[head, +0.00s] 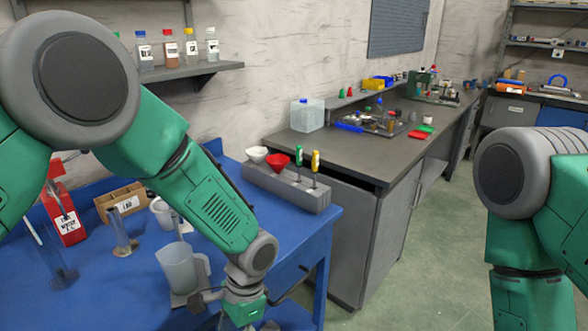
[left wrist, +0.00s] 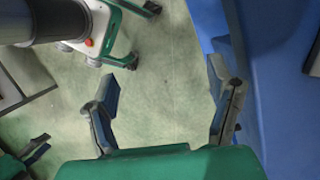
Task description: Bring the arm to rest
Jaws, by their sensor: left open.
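In the head view my left arm reaches down over the front of the blue table (head: 110,295). My left gripper (head: 242,316) is at the bottom edge of that view, partly cut off. In the left wrist view the left gripper (left wrist: 165,78) is open, with nothing between its fingers. Green floor shows below it, and the blue table side (left wrist: 285,90) is to the right. My right arm hangs at the right of the head view, its gripper out of that frame. Dark finger-like parts at the lower left of the wrist view may be my right gripper (left wrist: 32,150).
A clear pitcher (head: 178,267) stands close to my left forearm. A grey rack (head: 285,188) with funnels and screwdrivers is at the table's far edge. A red container (head: 65,212) stands at left. A grey workbench (head: 370,145) is beyond. Green floor (head: 430,240) is free between the arms.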

